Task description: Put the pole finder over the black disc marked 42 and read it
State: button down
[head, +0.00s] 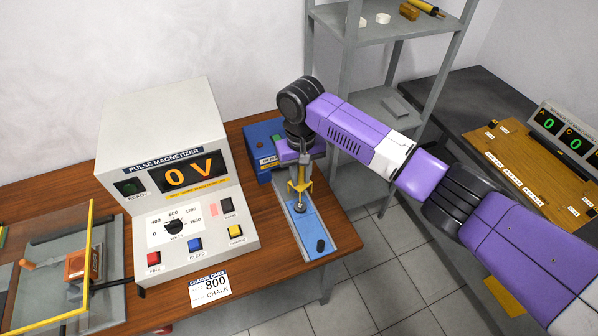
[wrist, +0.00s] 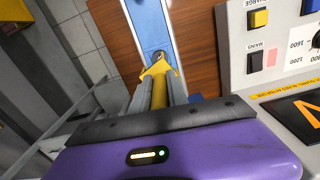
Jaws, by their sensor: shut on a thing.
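My gripper (head: 301,165) points down over the blue strip (head: 309,226) at the right part of the wooden bench. It is shut on a yellow forked tool, which I take to be the pole finder (head: 299,188). In the wrist view the yellow tool (wrist: 159,88) stands between my two grey fingers (wrist: 158,100). A small dark round thing (head: 299,208) shows right at the tool's lower end; I cannot tell whether they touch. A black disc-like piece (head: 320,245) lies nearer the front of the strip. I can read no 42 on either, nor any reading on the tool.
The pulse magnetizer (head: 177,185), showing 0 V, stands left of the strip. A blue box (head: 262,150) stands behind it. A charge card (head: 210,287) lies in front. A grey shelf (head: 395,45) and a second bench (head: 540,195) are at the right.

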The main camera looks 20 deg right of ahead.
aim_at(301, 185)
jog(key=shift+s, duration=0.1)
jog(key=shift+s+f, duration=0.1)
jog(key=shift+s, duration=0.05)
jog(key=shift+f+b, duration=1.25)
jog(key=shift+f, duration=1.4)
jog(key=shift+p, duration=0.3)
jog(key=shift+r, duration=0.1)
dwell(0.5)
jog(key=shift+r+p, duration=1.1)
jog(key=shift+r, duration=1.8)
